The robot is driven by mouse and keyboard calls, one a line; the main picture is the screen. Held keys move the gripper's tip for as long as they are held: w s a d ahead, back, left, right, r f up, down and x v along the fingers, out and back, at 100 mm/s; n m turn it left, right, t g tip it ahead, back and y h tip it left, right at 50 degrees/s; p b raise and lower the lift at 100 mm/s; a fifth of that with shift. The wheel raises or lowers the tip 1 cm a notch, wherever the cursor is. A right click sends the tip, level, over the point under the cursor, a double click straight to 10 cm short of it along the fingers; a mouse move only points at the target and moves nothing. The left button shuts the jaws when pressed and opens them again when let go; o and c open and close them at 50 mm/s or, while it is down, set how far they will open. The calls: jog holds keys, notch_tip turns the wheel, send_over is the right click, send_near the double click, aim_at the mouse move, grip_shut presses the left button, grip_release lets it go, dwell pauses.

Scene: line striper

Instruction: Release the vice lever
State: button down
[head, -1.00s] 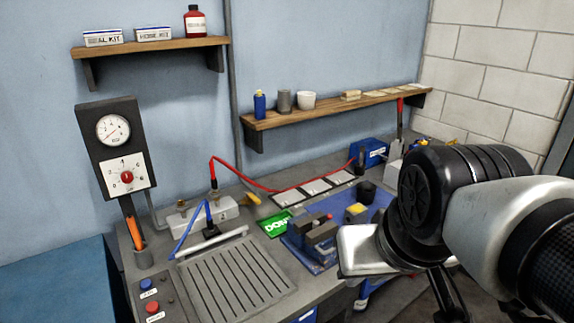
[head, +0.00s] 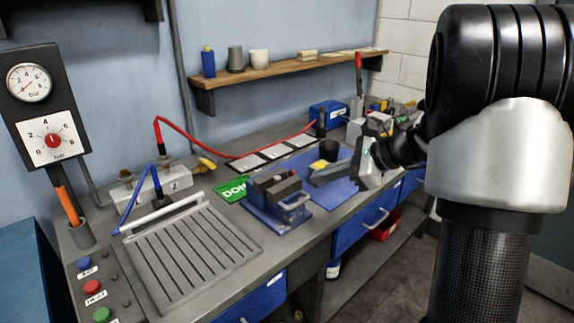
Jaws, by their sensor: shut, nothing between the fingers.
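The vice (head: 268,208) stands near the bench's front edge, with a blue base and dark jaw blocks. A pale curved bar (head: 297,202) on its right front side looks like its lever; I cannot tell its exact position. My gripper (head: 316,177) reaches in from the right, over the blue mat (head: 338,194). Its fingers point left toward the vice and are shut and empty. They appear just right of and behind the vice, apart from it. My wrist hides part of the bench behind.
A slotted grey tray (head: 190,255) lies left of the vice, and a green sign (head: 232,191) behind it. A red hose (head: 190,137) arches to the back. A dark cup (head: 329,150) and a blue box (head: 326,114) stand behind my gripper. Buttons (head: 93,287) are at front left.

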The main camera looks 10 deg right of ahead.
jog(key=w+d+f+m+t+b, duration=0.1)
jog(key=w+d+f+m+t, duration=0.1)
jog(key=w+d+f+m, duration=0.3)
jog(key=w+d+f, duration=0.1)
jog(key=d+f, duration=0.1)
jog(key=shift+w+d+t+b, duration=0.15)
jog(key=shift+d+t+b, duration=0.15)
jog(key=shift+d+b, duration=0.1)
jog(key=shift+a, duration=0.1)
jog(key=b+x, duration=0.1)
jog(key=x, duration=0.9)
jog(key=shift+f, duration=0.1)
jog(key=shift+w+a+r, duration=0.25)
jog(key=shift+w+a, duration=0.2)
jog(key=shift+a, duration=0.05)
jog(key=shift+w+a+r, duration=0.2)
jog(key=shift+w+a, duration=0.2)
jog(key=shift+a, duration=0.05)
jog(key=shift+w+a+r, duration=0.3)
jog(key=shift+w+a, duration=0.1)
jog(key=shift+w, duration=0.05)
jog(key=shift+r, duration=0.1)
